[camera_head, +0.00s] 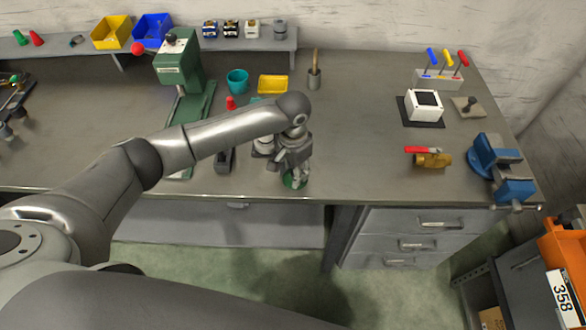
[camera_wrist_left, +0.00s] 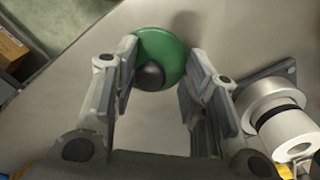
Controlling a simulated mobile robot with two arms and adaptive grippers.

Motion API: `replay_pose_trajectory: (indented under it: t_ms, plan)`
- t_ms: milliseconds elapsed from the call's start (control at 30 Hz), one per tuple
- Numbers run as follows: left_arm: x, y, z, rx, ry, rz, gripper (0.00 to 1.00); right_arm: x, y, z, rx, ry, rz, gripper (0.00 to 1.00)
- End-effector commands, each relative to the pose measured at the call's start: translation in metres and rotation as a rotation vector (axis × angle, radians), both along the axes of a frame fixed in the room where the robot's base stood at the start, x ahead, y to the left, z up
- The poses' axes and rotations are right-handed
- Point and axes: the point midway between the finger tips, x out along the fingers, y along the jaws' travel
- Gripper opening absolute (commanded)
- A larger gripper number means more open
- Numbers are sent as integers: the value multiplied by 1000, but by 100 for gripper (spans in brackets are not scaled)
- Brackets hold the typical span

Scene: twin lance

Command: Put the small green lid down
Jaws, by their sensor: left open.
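The small green lid (camera_wrist_left: 163,52) is a round green disc with a dark knob (camera_wrist_left: 149,76). In the left wrist view it lies on the grey bench top, just beyond and between the fingertips of my left gripper (camera_wrist_left: 158,80). The fingers stand apart on either side of the knob, with gaps showing. In the head view the lid (camera_head: 294,181) shows near the front edge of the bench, mostly hidden under my left gripper (camera_head: 290,172). I cannot tell whether the fingers touch the lid. My right gripper is not in view.
A white and silver cylindrical thing (camera_wrist_left: 283,118) stands close beside my left gripper. The bench (camera_head: 355,150) is clear to the right, up to a brass valve (camera_head: 432,160).

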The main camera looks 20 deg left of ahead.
Motion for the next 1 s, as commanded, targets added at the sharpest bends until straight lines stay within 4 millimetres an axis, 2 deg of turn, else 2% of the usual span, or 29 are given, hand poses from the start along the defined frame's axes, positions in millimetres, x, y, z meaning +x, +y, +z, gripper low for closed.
replay_pose_trajectory:
  t_ms: [167,500,700,1000]
  plan:
    - [1,0,11,-1,-3,-1,41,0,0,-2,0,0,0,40]
    - [1,-1,81,-2,-4,-1,41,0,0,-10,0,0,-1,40]
    - [1,-1,112,-1,-2,0,41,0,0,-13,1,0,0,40]
    - [0,0,123,0,1,0,41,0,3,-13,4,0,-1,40]
